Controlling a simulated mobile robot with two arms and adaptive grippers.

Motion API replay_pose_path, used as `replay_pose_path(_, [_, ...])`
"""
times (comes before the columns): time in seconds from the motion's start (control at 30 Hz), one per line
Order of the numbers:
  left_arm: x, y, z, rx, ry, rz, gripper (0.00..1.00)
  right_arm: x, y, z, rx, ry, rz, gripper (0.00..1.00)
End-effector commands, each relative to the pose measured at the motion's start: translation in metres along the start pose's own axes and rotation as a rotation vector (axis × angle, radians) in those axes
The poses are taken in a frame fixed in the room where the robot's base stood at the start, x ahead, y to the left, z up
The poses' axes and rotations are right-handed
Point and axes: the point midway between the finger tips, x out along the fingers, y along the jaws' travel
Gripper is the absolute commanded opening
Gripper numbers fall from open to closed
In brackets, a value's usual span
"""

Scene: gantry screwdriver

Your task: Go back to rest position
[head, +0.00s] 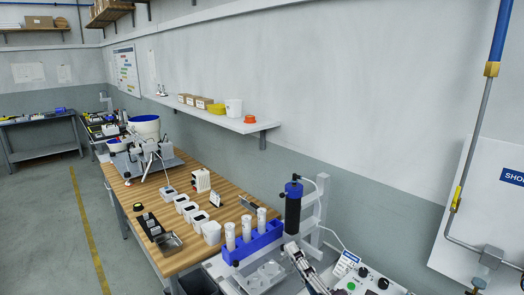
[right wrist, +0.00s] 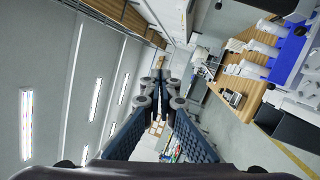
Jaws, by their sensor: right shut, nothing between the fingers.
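My right gripper (head: 292,250) shows at the lower middle of the head view, in front of the gantry's grey plate. In the right wrist view its two dark ridged fingers meet at the tips (right wrist: 163,78), shut with nothing between them. The gantry screwdriver (head: 293,204) is a dark upright cylinder with a blue top, just beyond and above the gripper in the head view. It hangs beside a grey post (head: 314,210). My left gripper is in neither view.
A control box (head: 370,284) with knobs stands at the lower right. A wall shelf (head: 240,124) runs above. Open floor lies left of the bench.

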Motion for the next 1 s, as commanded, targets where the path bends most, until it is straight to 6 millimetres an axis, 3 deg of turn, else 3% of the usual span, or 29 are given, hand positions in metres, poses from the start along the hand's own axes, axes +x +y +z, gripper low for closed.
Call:
replay_pose_path(0.13, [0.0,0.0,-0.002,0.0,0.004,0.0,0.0,-0.049,-0.057,0.051,0.415,-0.321,-0.202,0.0])
replay_pose_path(0.2, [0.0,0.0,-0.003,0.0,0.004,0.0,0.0,-0.083,-0.09,0.063,0.598,-0.468,-0.308,0.0])
replay_pose_path(0.3, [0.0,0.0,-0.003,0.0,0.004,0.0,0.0,-0.143,-0.137,0.064,0.844,-0.677,-0.468,0.0])
replay_pose_path(0.43, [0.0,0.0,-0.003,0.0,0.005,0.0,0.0,-0.221,-0.18,0.042,1.099,-0.914,-0.666,0.0])
replay_pose_path(0.6, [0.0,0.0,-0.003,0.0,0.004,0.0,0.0,-0.301,-0.202,0.001,1.305,-1.133,-0.871,0.0])
replay_pose_path(0.9, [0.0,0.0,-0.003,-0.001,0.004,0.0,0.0,-0.396,-0.199,-0.063,1.504,-1.399,-1.144,0.0])
replay_pose_path(1.0, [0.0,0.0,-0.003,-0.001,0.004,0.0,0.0,-0.394,-0.228,-0.065,1.492,-1.395,-1.148,0.0])
